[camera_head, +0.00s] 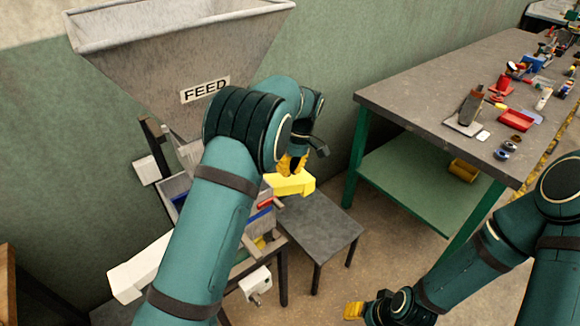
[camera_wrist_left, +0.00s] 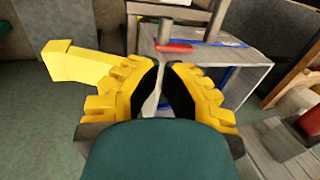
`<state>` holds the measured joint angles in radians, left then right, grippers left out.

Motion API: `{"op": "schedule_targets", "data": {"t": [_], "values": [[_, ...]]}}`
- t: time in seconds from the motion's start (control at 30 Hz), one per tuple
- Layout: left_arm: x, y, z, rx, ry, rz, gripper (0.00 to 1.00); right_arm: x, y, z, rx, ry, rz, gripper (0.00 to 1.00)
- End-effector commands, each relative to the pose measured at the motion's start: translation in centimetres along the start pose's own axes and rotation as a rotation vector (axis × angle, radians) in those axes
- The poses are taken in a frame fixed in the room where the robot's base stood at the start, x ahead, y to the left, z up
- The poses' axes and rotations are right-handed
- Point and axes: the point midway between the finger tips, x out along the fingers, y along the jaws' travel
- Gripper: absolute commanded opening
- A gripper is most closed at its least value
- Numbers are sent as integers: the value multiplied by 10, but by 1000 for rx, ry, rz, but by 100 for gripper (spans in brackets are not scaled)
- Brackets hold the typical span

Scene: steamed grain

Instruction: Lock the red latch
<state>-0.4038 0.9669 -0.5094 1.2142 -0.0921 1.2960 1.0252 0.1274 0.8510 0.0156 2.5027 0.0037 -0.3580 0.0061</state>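The red latch (camera_head: 265,204) is a small red bar on the grey machine below the hopper. It also shows in the left wrist view (camera_wrist_left: 175,47), beyond my fingertips and lying roughly crosswise near a blue strip. My left gripper (camera_head: 293,165) hangs above and a little right of the latch in the head view. In the left wrist view (camera_wrist_left: 163,66) its yellow fingers with black pads are close together, with a narrow gap and nothing between them. They look apart from the latch. My right gripper (camera_head: 353,310) is low at the bottom, seen small and side-on.
A yellow angled piece (camera_head: 290,185) sticks out beside the left fingers. A grey feed hopper (camera_head: 180,85) rises behind my left arm, which hides part of the machine. A low dark table (camera_head: 320,222) stands right of it. A workbench (camera_head: 420,95) holds several small items.

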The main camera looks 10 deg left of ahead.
Motion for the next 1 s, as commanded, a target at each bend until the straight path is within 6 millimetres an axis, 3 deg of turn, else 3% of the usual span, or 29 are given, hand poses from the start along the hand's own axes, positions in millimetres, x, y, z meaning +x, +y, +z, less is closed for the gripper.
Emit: {"op": "schedule_targets", "data": {"t": [0.2, 0.5, 1.0], "values": [[47, 0, 0, 0, -2, -4, 0, 8, 3, 3, -2, -7, -1, 52], [90, 0, 0, -1, 0, -1, 0, 14, 5, 6, -4, -13, -1, 52], [99, 0, 0, 0, 1, 1, 0, 14, 5, 7, -4, -15, -2, 52]]}}
